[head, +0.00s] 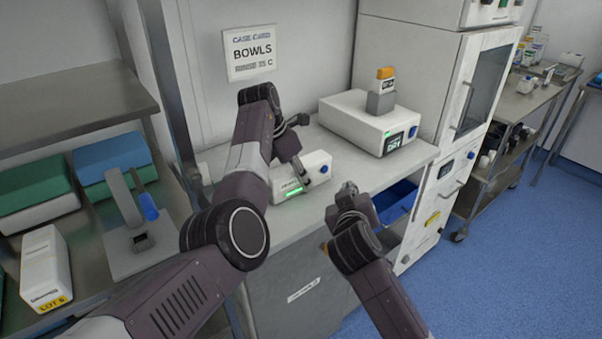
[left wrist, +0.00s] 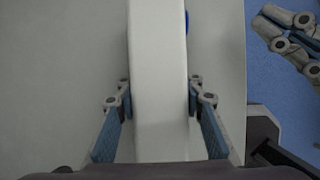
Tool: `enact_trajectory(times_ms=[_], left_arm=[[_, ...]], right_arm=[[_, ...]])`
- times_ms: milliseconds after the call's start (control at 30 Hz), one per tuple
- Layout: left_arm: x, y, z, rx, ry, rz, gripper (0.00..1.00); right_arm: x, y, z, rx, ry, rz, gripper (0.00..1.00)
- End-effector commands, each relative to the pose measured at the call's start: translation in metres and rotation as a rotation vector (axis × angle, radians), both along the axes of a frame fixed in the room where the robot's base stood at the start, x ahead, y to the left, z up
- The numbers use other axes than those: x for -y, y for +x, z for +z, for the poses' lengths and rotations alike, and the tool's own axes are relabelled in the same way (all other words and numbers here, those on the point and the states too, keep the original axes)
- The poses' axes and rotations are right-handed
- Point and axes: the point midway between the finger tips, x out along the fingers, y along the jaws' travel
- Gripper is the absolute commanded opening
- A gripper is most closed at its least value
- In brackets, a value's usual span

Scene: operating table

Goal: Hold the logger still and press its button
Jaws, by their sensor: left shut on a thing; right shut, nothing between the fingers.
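The logger is a white box (head: 284,187) with a lit green display on its front, lying on the grey bench. Its round blue button (head: 323,169) faces the right gripper's side, and its edge shows in the left wrist view (left wrist: 188,18). My left gripper (head: 304,172) is shut on the logger from above. In the left wrist view, its two fingers (left wrist: 158,98) lie along both sides of the white body (left wrist: 158,60). My right gripper (head: 348,187) is shut and empty, a short way right of the button and apart from it. It also shows in the left wrist view (left wrist: 290,35).
A larger white device (head: 350,125) with a display and a grey block holding an orange-topped item stands behind on the bench (head: 420,152). A card reading "BOWLS" (head: 250,52) hangs on the wall. A shelf with green and blue boxes is at left. A cabinet stands right.

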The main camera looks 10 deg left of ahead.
Motion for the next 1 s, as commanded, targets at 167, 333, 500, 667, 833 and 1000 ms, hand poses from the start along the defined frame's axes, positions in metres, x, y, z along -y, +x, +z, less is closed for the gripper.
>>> enact_trajectory(times_ms=[167,333,500,667,833,1000], left_arm=[[0.0,0.0,0.0,0.001,0.0,0.0,0.5],[0.0,0.0,0.0,0.001,0.001,0.0,0.56],[0.0,0.0,0.001,0.001,0.001,0.0,0.56],[-0.004,-0.002,0.014,0.004,0.002,0.001,0.56],[-0.012,-0.011,0.045,0.005,0.0,0.002,0.56],[-0.022,-0.022,0.079,0.005,-0.001,0.001,0.56]], right_arm=[[0.0,0.0,0.0,0.0,0.0,0.0,0.0],[0.0,0.0,0.0,0.0,0.0,0.0,0.0],[0.0,0.0,0.0,0.0,0.0,0.0,0.0],[0.0,0.0,0.0,0.0,0.0,0.0,0.0],[0.0,0.0,0.0,0.0,0.0,0.0,0.0],[0.0,0.0,0.0,0.0,0.0,0.0,0.0]])
